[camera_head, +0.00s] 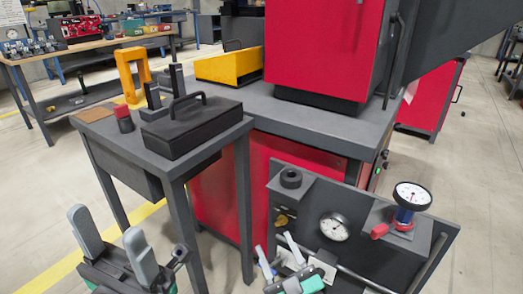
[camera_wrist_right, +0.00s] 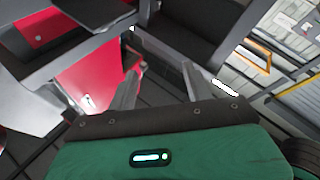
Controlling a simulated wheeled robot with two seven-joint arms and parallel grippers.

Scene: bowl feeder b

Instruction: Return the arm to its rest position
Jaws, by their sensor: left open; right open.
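My left gripper (camera_head: 112,244) is at the lower left of the head view, in front of the small dark table. Its two grey fingers stand apart with nothing between them. My right gripper (camera_head: 275,248) is low in the middle of the head view, in front of the panel with gauges. Its fingers point up and are apart and empty. In the right wrist view the right gripper (camera_wrist_right: 157,82) also shows two spread fingers with nothing held. Most of both arms is out of view.
The small dark table (camera_head: 92,128) carries a black handled block (camera_head: 190,125) and a red-topped piece (camera_head: 124,120). The gauge panel (camera_head: 345,262) stands close beside my right gripper. A red machine (camera_head: 325,45) stands behind. Open floor (camera_head: 35,210) lies at left.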

